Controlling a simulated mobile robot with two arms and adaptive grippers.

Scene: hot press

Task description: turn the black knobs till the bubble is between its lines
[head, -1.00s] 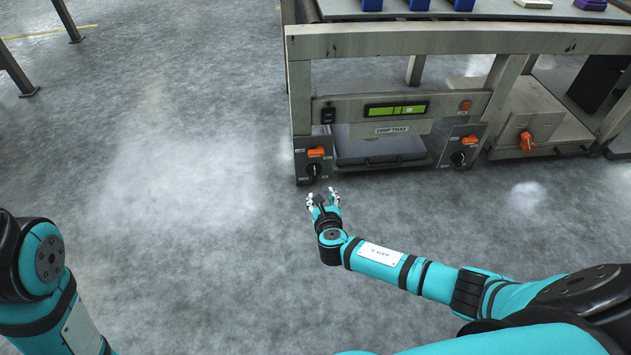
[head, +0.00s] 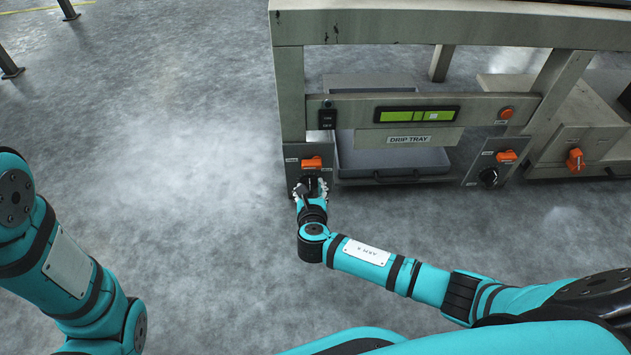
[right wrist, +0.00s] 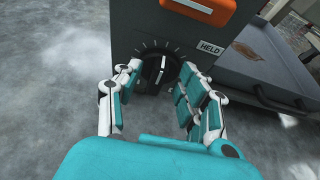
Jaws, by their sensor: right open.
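The left black knob (right wrist: 160,70) sits on the lower left panel of the press, below an orange handle (right wrist: 205,8); its dial has white marks. My right gripper (right wrist: 158,84) is open, with fingers on both sides of this knob; contact cannot be told. In the head view the gripper (head: 311,187) hides most of the knob. The right black knob (head: 489,177) stands free on the right panel. The green level window (head: 400,116) shows a paler patch right of its middle; its lines are too small to place the bubble surely. My left gripper is out of view.
A grey drip tray (head: 392,160) lies between the two knob panels. An orange handle (head: 506,156) sits above the right knob, and another orange knob (head: 576,160) is on a box further right. The floor to the left is clear.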

